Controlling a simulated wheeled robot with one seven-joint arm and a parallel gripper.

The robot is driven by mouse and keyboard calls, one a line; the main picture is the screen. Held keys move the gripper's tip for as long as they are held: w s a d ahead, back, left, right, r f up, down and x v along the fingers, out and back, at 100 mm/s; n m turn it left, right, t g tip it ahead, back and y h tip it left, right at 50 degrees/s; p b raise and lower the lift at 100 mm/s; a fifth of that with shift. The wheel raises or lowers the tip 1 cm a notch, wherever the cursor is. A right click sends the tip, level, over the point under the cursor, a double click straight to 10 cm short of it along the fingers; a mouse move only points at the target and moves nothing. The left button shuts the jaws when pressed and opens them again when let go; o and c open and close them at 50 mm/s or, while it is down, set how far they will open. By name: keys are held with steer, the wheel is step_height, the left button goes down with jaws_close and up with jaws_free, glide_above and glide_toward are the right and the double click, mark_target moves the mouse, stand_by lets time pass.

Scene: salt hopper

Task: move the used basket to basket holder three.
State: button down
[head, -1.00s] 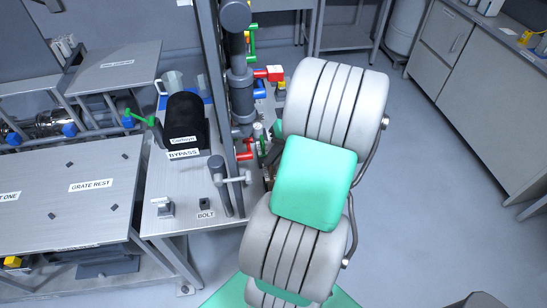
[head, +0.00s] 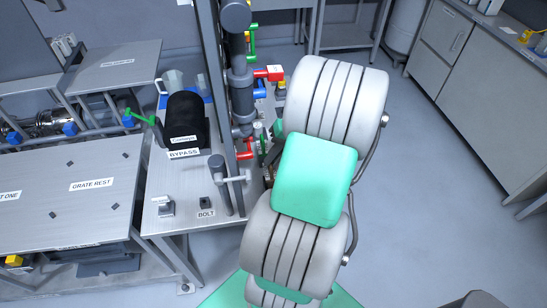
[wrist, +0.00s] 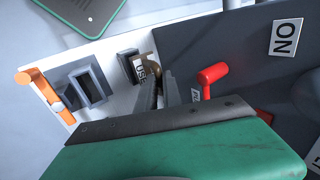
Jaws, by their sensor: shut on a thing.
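In the wrist view, my gripper (wrist: 160,88) has its two grey fingers close together, shut on the used basket. Of the basket, a white tag reading "USE" (wrist: 140,70) and a small brownish part beside it (wrist: 154,62) show at the fingertips. The rest of the basket is hidden by the fingers and my green gripper body. In the head view my own arm covers the gripper and the basket. I cannot make out basket holder three in either view.
In the wrist view, a red lever (wrist: 213,73) is close right of the fingers, by a dark panel with a "NO" sign (wrist: 285,37). An orange handle (wrist: 38,85) and a grey square frame (wrist: 92,85) are left. In the head view, pipework (head: 241,85) stands beside my arm; floor is clear right.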

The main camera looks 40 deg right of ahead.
steer(key=shift+f+b, duration=2.2)
steer(key=shift+f, duration=1.3)
stand_by(0.4)
steer(key=c, duration=1.4)
jaws_free()
steer(key=shift+c, duration=0.2)
steer(key=shift+o, duration=0.5)
steer(key=o, duration=0.4)
steer(key=shift+r, duration=0.1)
steer(key=p+v, duration=0.5)
steer(key=v, duration=0.1)
